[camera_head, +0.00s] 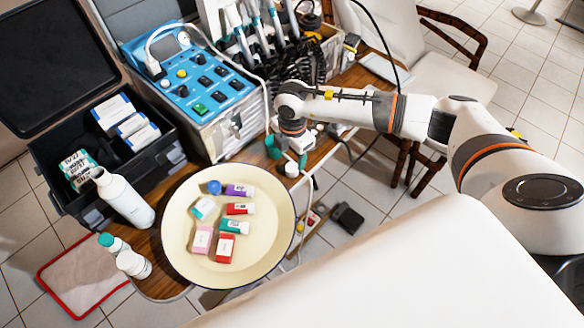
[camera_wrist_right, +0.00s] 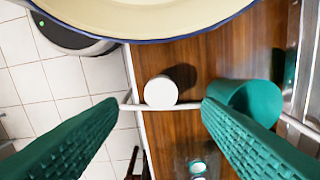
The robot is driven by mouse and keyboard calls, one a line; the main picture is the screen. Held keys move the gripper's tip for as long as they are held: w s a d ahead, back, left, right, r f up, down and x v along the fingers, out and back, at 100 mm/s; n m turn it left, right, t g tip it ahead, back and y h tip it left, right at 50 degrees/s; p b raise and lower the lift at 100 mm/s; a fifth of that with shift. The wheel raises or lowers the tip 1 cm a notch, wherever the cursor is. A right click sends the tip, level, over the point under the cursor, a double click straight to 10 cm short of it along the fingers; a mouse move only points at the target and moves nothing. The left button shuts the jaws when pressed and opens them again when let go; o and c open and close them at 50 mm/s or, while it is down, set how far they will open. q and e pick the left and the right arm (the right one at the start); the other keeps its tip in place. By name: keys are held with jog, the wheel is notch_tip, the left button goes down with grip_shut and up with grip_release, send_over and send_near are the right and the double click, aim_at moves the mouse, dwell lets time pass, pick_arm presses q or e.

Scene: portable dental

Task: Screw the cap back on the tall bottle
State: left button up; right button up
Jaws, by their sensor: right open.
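The tall white bottle (camera_head: 122,198) stands at the left of the wooden table, and its narrow neck shows no cap. A small round white cap (camera_head: 291,169) lies on the wood just right of the cream basin; it also shows in the right wrist view (camera_wrist_right: 160,92). My right gripper (camera_head: 293,155) points down above the cap, with its green ribbed fingers apart. In the right wrist view the cap appears between the two fingertips, not gripped. My left gripper is in neither view.
The cream basin (camera_head: 176,240) holds several small boxes and a blue round item. A green cup (camera_wrist_right: 256,98) stands close by the right-hand finger. A blue control unit (camera_head: 196,75) stands behind.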

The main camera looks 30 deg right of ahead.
aim_at(292, 167)
jog(key=shift+w+f+p, duration=0.1)
jog(key=shift+f+p, duration=0.45)
jog(key=shift+f, duration=2.05)
jog(key=c, duration=1)
